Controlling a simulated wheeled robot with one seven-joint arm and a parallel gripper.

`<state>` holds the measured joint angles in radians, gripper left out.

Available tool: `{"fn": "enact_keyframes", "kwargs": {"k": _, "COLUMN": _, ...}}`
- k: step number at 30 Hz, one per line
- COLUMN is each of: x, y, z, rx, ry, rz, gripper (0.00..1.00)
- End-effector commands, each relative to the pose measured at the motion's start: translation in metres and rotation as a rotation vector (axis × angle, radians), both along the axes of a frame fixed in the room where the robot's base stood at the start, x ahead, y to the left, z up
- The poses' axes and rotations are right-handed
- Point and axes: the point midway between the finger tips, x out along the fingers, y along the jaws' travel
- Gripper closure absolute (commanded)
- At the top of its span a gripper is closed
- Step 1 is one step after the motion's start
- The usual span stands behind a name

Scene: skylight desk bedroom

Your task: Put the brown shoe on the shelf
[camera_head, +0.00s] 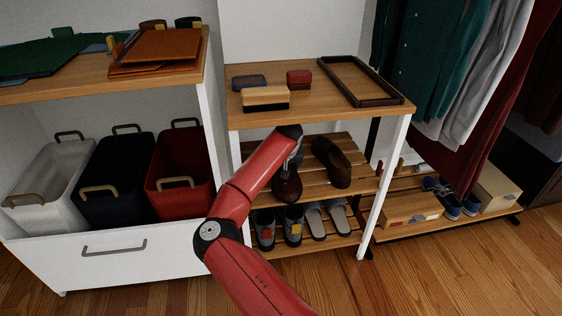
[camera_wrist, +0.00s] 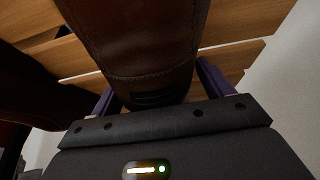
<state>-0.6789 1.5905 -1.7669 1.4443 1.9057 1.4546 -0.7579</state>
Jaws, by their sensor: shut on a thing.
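A brown shoe (camera_head: 287,186) is at my gripper (camera_head: 290,160), over the left part of the middle slatted shelf (camera_head: 265,191). In the wrist view the brown leather shoe (camera_wrist: 140,50) sits between the two fingers of my gripper (camera_wrist: 158,85), which is shut on it. Wooden slats show just behind it. I cannot tell whether the shoe touches the slats. A second brown shoe (camera_head: 331,163) stands to the right on the same shelf. A dark brown shape at the left of the wrist view is probably that shoe.
Grey shoes (camera_head: 293,225) and light slippers (camera_head: 327,220) are on the lower shelf. The rack's top (camera_head: 320,102) is close above my gripper and holds brushes and an empty dark tray (camera_head: 360,82). White, navy and red bins stand at the left. Clothes hang at the right.

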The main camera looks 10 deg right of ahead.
Motion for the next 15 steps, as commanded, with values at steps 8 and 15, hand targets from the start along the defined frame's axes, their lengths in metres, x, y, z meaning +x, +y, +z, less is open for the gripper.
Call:
{"fn": "enact_keyframes", "kwargs": {"k": 8, "x": 0.033, "y": -0.001, "z": 0.001, "rx": -0.004, "ry": 0.001, "rz": 0.002, "gripper": 0.54}}
{"fn": "enact_keyframes", "kwargs": {"k": 15, "x": 0.039, "y": 0.000, "z": -0.015, "rx": -0.001, "ry": 0.002, "rz": -0.002, "gripper": 0.54}}
